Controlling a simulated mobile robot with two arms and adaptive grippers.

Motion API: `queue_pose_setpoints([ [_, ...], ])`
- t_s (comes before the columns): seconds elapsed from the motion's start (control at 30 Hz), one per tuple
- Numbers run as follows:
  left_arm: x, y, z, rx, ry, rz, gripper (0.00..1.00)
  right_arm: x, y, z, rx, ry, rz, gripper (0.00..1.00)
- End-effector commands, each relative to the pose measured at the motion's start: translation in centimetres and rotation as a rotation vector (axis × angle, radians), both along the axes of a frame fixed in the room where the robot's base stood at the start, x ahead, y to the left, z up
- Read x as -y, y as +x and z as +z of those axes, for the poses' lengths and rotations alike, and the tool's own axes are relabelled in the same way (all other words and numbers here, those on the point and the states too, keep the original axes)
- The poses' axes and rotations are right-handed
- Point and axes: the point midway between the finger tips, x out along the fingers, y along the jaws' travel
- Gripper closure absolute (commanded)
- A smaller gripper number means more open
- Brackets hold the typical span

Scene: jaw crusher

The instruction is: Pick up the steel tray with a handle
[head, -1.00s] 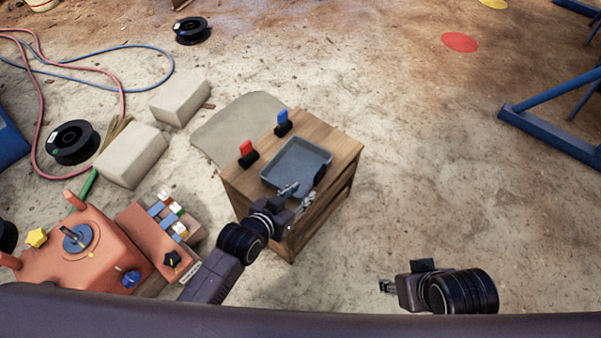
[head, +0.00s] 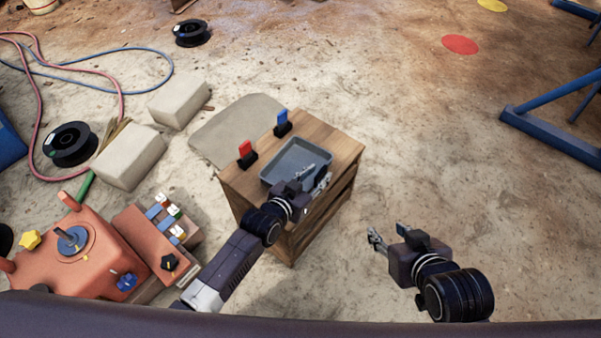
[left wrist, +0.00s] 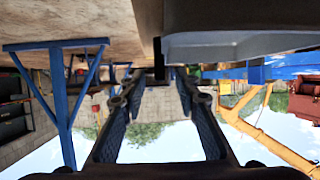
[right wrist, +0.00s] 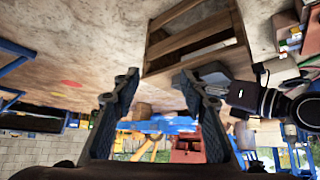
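The steel tray (head: 281,165) is shallow and grey-blue, and lies flat on a small wooden table. Its dark handle (head: 321,171) is at its right side, partly covered by my left gripper in the head view. My left gripper (head: 317,176) is open and empty, over the tray's near right edge. In the left wrist view the tray (left wrist: 235,38) fills the upper right, and the dark handle (left wrist: 158,60) shows between the spread fingers, beyond their tips. Contact with it cannot be told. My right gripper (head: 386,233) is open and empty, right of the table; its spread fingers show in the right wrist view (right wrist: 160,84).
An orange machine (head: 50,265) stands at the lower left, near pale blocks (head: 130,157). The floor right of the table is mostly clear.

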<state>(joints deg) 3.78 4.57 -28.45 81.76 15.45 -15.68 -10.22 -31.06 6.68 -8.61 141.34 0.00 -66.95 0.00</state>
Motion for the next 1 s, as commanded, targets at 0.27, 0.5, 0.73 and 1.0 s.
queue_pose_setpoints([
  [0.27,0.9,1.7,-0.9,0.001,0.000,0.000,0.71,-1.5,4.1,3.3,0.219,0.049,0.015,0.60],
  [0.5,1.2,2.1,-1.0,0.001,0.002,0.000,0.71,-1.9,5.0,4.6,0.284,0.064,0.021,0.60],
  [0.73,1.1,2.1,-1.0,0.001,0.001,0.001,0.77,-1.9,5.0,4.6,0.283,0.063,0.020,0.60],
  [1.0,1.1,2.1,-1.0,0.001,0.001,0.001,1.00,-1.9,5.0,4.6,0.282,0.063,0.020,0.60],
])
